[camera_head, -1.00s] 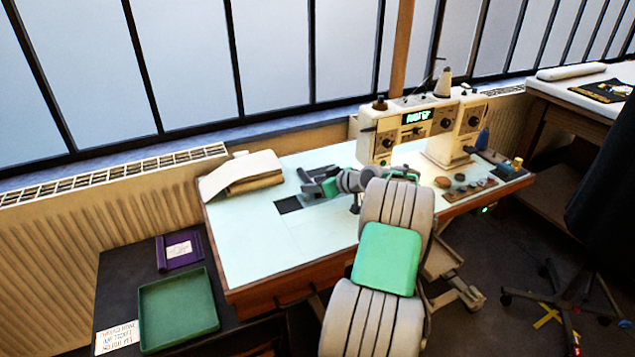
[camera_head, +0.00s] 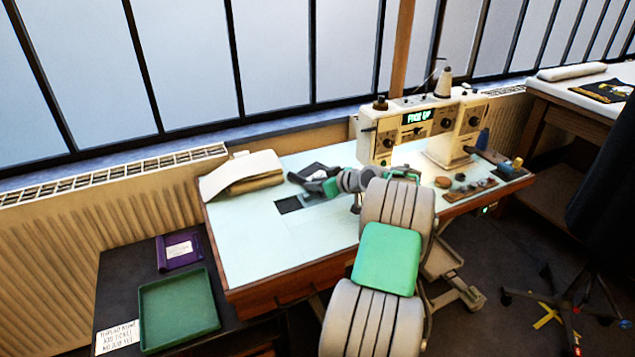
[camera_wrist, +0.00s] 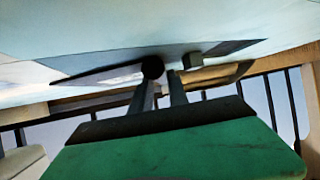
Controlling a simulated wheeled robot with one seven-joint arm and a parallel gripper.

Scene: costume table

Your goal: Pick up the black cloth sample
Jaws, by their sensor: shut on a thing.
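My gripper (camera_head: 312,182) is low over the pale sewing table (camera_head: 250,240), left of the sewing machine, and is shut on a dark thing. This looks like the black cloth sample (camera_head: 314,169), a dark flat piece showing just behind the fingers; the exact grip is hidden. In the wrist view my gripper (camera_wrist: 172,64) has its two dark fingertips close to the tabletop, with dark flat shapes on either side. A separate black square (camera_head: 288,204) lies flat on the table just in front of the gripper; I cannot tell whether it is cloth or an inset.
A folded cream-and-brown cloth bundle (camera_head: 243,174) lies left of my gripper. The sewing machine (camera_head: 415,125) stands to the right, its display lit. A green tray (camera_head: 180,308) and a purple booklet (camera_head: 179,252) are on the dark side table. The table's front left is clear.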

